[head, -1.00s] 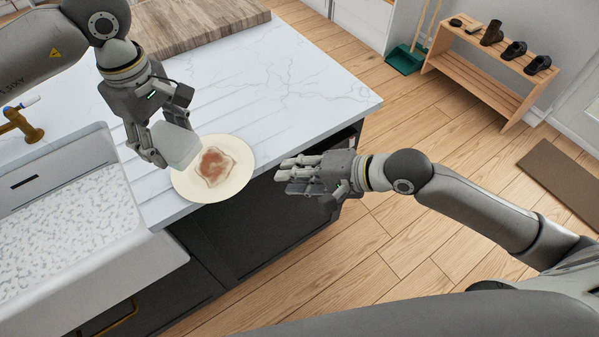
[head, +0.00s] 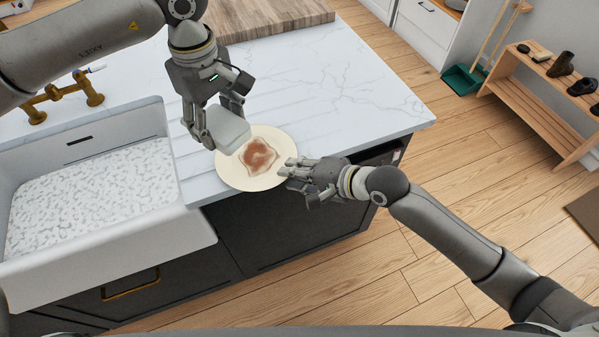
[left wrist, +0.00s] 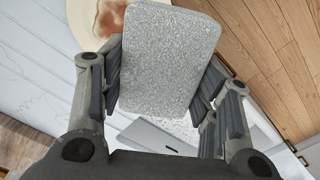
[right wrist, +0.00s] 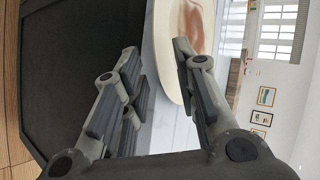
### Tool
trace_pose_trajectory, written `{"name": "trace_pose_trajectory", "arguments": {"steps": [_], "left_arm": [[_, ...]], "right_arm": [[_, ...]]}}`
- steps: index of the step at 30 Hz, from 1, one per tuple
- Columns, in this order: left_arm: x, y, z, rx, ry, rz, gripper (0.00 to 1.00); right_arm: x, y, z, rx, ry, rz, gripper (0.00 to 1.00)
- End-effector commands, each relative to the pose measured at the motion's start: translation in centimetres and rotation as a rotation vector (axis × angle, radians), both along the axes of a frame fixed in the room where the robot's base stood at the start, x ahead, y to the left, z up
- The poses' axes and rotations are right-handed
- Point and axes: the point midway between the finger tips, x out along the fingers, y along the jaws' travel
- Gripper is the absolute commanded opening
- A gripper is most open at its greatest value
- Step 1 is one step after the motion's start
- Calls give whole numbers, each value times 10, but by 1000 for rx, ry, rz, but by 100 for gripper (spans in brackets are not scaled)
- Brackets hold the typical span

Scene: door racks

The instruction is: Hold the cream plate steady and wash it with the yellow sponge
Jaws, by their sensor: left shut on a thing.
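The cream plate (head: 232,178) lies on the white worktop near its front edge, with a reddish-brown stain (head: 260,154) in its middle. My left gripper (head: 222,124) is shut on a block-shaped sponge (head: 227,132), which looks pale grey rather than yellow. The sponge is at the plate's upper left side; I cannot tell whether it touches the plate. It fills the middle of the left wrist view (left wrist: 170,58). My right gripper (head: 291,171) is open at the plate's right rim. In the right wrist view the plate's edge (right wrist: 168,70) shows between its spread fingers.
A white sink (head: 110,262) with a speckled bottom is at the left, with a brass tap (head: 62,96) behind it. A wooden board (head: 270,18) lies at the back of the worktop. The worktop right of the plate is clear. A shoe rack (head: 540,105) stands far right.

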Motion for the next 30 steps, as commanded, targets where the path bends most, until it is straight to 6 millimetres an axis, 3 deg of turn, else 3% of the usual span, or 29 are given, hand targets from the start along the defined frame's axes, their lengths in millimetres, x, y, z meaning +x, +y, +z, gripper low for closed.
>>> {"name": "trace_pose_trajectory", "arguments": {"steps": [2,8,23,26,30], "left_arm": [[0,0,0,0,0,0,38],[0,0,0,0,0,0,38],[2,-2,-3,-2,1,-12,38],[11,-7,-14,-4,4,-62,38],[33,-20,-43,-9,6,-199,38]], "right_arm": [[0,0,0,0,0,0,25],[0,0,0,0,0,0,0],[0,-1,0,0,0,-1,0],[0,-1,0,0,0,0,0],[0,0,0,0,0,0,0]]}}
